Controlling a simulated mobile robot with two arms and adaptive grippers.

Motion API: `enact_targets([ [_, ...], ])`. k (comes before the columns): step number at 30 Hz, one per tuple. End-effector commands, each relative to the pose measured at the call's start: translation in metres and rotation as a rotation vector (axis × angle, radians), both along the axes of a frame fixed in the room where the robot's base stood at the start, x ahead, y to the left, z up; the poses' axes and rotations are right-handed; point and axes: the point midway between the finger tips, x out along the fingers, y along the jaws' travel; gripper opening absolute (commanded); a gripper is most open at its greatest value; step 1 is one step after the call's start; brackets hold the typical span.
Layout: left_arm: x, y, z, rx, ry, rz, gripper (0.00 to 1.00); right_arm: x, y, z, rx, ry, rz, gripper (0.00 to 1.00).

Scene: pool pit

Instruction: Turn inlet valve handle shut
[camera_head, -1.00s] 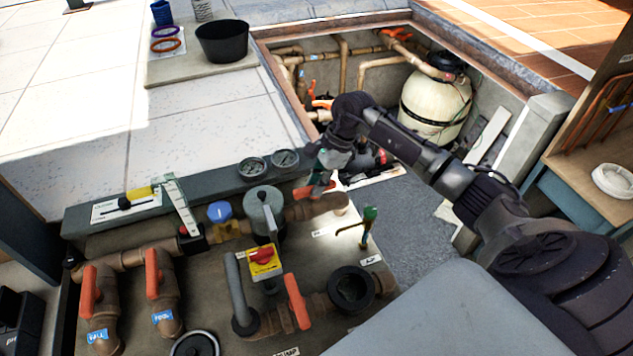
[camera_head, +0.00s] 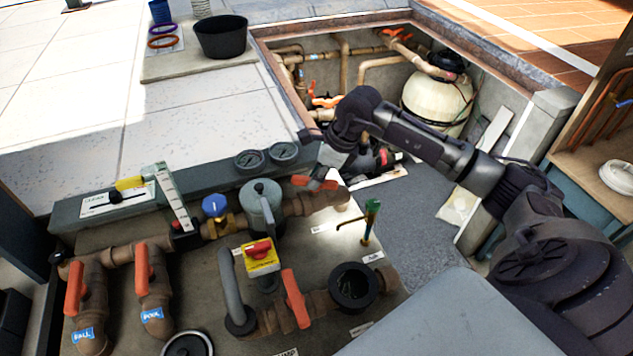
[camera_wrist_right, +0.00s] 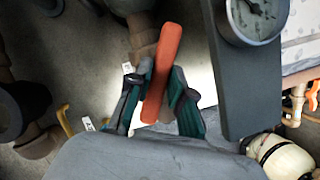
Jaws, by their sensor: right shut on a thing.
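An orange valve handle (camera_head: 312,183) sits on the brown pipe at the right end of the upper pipe run, just right of the two gauges. My right gripper (camera_head: 324,178) reaches down to it from behind, with its fingers around the handle. In the right wrist view the orange handle (camera_wrist_right: 164,72) stands lengthwise between the dark green fingers of my right gripper (camera_wrist_right: 160,105), which is shut on it. The fingers partly hide the handle's base in the head view. My left gripper is not in view.
Two gauges (camera_head: 267,156) stand close left of the held handle. A thin tap with a green top (camera_head: 372,208) rises to its right. Other orange handles (camera_head: 296,298) and a grey filter housing (camera_head: 262,203) stand nearby. A cream tank (camera_head: 437,100) is in the pit behind.

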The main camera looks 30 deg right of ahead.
Motion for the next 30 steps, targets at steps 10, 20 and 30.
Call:
enact_targets([
  [10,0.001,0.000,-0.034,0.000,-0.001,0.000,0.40,0.000,0.001,-0.003,-0.001,-0.007,-0.328,0.00],
  [20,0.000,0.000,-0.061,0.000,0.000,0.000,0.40,0.000,0.003,-0.002,-0.001,-0.007,-0.640,0.00],
  [30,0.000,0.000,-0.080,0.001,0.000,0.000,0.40,0.000,0.004,0.000,0.002,-0.005,-0.901,0.00],
])
